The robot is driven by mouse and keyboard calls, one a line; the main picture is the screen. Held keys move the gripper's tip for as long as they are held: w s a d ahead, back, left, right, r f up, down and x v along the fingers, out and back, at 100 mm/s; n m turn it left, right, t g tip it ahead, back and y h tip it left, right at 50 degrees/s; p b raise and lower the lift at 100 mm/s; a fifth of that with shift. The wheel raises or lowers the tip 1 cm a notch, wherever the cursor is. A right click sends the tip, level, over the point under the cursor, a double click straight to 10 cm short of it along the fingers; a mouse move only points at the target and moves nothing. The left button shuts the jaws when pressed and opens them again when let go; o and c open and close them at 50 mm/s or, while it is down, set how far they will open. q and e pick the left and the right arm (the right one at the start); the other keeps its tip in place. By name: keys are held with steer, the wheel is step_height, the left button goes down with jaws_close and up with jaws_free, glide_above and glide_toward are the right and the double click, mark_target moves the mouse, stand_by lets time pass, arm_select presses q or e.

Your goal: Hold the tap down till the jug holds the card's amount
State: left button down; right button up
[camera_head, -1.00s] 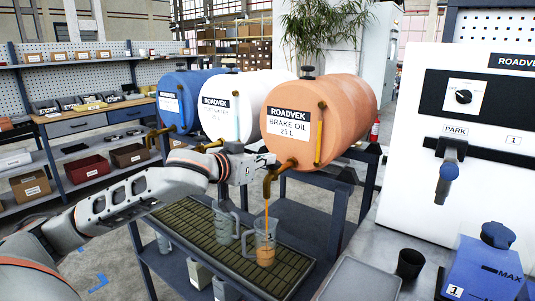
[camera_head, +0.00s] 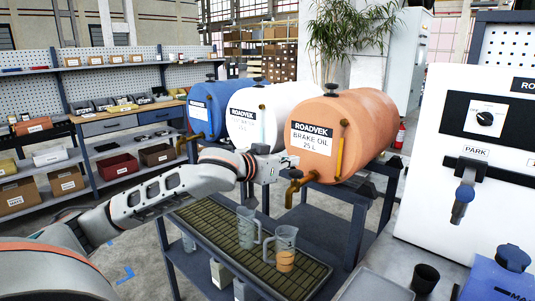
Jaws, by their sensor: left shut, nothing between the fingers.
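The orange drum (camera_head: 365,125) labelled "BRAKE OIL 25 L" lies on its side on a dark stand. Its brass tap (camera_head: 292,190) points down over the drip tray. A clear jug (camera_head: 288,237) stands upright below this tap, with orange oil (camera_head: 285,261) in about its lower half. No stream falls from the tap. My left gripper (camera_head: 274,166) is shut and empty, just above and beside the tap; I cannot tell whether it touches it. My right gripper is not in view. I cannot make out the amount card.
A second clear jug (camera_head: 248,228) stands left of the filled one on the slatted drip tray (camera_head: 205,222). White (camera_head: 256,122) and blue (camera_head: 207,108) drums lie further left. A white machine (camera_head: 450,215), black cup (camera_head: 425,278) and blue container (camera_head: 498,280) are at right.

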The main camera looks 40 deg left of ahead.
arm_select(q)
steer(key=b+v, duration=0.7)
steer(key=v, duration=0.3)
steer(key=shift+a+r, duration=0.2)
steer(key=shift+r, duration=0.1)
stand_by(0.4)
